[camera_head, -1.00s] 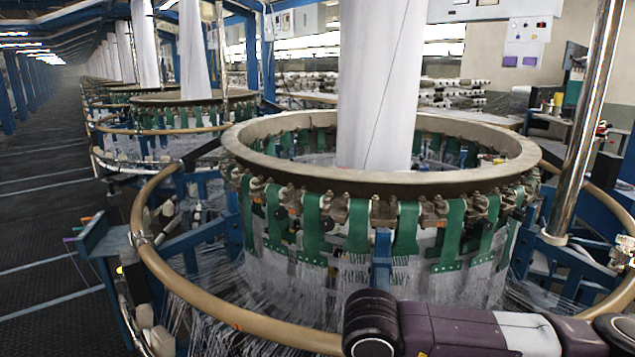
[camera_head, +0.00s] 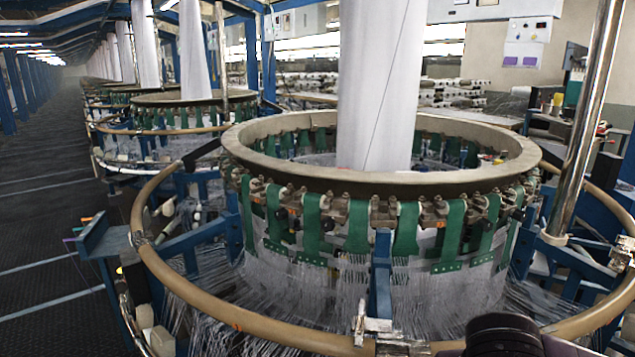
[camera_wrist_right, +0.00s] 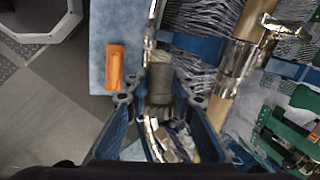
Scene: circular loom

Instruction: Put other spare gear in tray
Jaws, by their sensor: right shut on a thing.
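In the right wrist view, my right gripper (camera_wrist_right: 160,99) has its two blue fingers on either side of a grey cylindrical piece (camera_wrist_right: 160,82) and is shut on it. I cannot tell from its shape whether this piece is the spare gear. Small pale and metal parts (camera_wrist_right: 168,143) show between the fingers. I cannot tell whether they lie in a tray, and no tray is clearly seen. In the head view only a dark part of my arm shows at the bottom right edge. My left gripper is in neither view.
The circular loom (camera_head: 380,182) fills the middle of the head view, with a tan ring rail (camera_head: 245,318) around it. A metal post (camera_head: 585,130) stands at right. An orange piece (camera_wrist_right: 115,67) lies on a blue surface. The aisle floor (camera_head: 50,225) at left is clear.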

